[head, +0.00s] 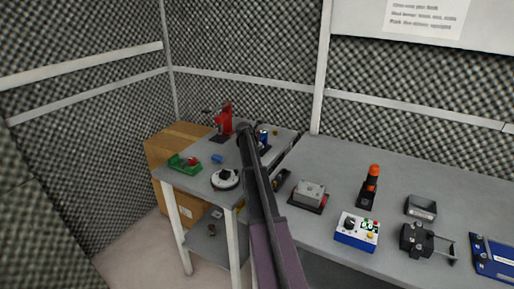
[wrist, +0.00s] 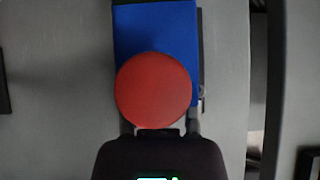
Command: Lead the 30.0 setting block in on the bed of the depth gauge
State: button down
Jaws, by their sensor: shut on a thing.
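In the wrist view a plain red round face (wrist: 153,90) fills the space in front of my gripper (wrist: 160,124). It covers most of what is between the fingers, so the 30.0 setting block cannot be made out clearly. A flat blue body (wrist: 156,27) lies just beyond the red face; it looks like part of the depth gauge, but I cannot be sure. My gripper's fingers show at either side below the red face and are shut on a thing. In the head view my arm reaches to a small blue device (head: 263,135) on the left table, and hides much of it.
The left table (head: 203,175) also carries a red stand (head: 224,120), a green device (head: 184,164), a round white-and-black dial (head: 225,179) and a small blue piece (head: 217,158). The right bench holds a grey block on a base (head: 310,192), a blue-and-white control box (head: 357,232) and a grey tray (head: 421,207).

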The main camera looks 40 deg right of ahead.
jog(key=shift+d, duration=0.15)
jog(key=shift+c, duration=1.3)
grip_release()
jog(key=shift+r, duration=0.1)
